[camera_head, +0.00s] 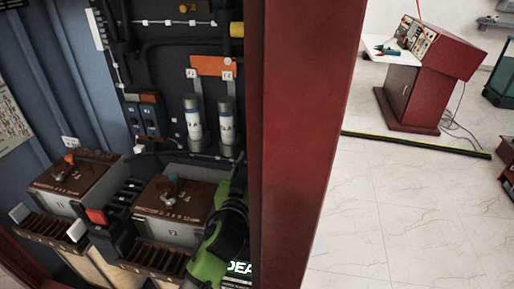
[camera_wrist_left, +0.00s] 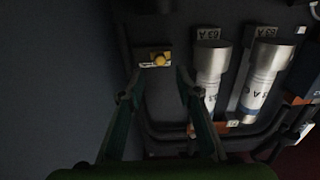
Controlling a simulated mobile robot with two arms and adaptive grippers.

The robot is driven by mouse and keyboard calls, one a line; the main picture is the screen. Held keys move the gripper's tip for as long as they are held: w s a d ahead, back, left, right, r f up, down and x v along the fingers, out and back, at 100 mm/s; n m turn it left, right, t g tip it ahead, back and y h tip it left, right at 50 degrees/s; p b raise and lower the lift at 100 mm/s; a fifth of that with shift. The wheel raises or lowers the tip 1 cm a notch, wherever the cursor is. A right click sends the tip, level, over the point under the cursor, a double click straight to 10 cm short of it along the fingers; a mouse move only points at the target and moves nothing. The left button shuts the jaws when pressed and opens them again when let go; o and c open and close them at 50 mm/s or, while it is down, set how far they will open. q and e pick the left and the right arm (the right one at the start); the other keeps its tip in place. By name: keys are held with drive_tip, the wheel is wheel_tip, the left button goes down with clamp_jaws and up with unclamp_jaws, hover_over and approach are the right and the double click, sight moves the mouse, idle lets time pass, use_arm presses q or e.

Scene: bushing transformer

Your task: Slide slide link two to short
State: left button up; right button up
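In the left wrist view my left gripper (camera_wrist_left: 155,85) is open and empty. Its two teal fingers point at a dark panel, on either side of a yellow knob (camera_wrist_left: 158,57) on a small metal plate. I cannot tell whether the fingers touch it, or whether this is slide link two. In the head view a green and black arm part of mine (camera_head: 218,245) stands at the lower right of the open cabinet; its fingers cannot be made out. My right gripper is not in view.
Two silver cylinders (camera_head: 193,122) (camera_head: 227,126) stand near the knob's side. Brown-topped boxes (camera_head: 75,180) (camera_head: 172,208) fill the lower cabinet. A red post (camera_head: 300,140) borders the cabinet on the right. Beyond it is open tiled floor (camera_head: 400,215) and a red bench (camera_head: 415,85).

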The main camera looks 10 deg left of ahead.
sight(258, 145)
use_arm(q)
drive_tip(key=w+b, duration=0.1)
drive_tip(key=w, duration=0.4)
drive_tip(key=shift+w, duration=0.3)
drive_tip(key=shift+w+f, duration=0.1)
drive_tip(key=shift+w, duration=0.65)
clamp_jaws()
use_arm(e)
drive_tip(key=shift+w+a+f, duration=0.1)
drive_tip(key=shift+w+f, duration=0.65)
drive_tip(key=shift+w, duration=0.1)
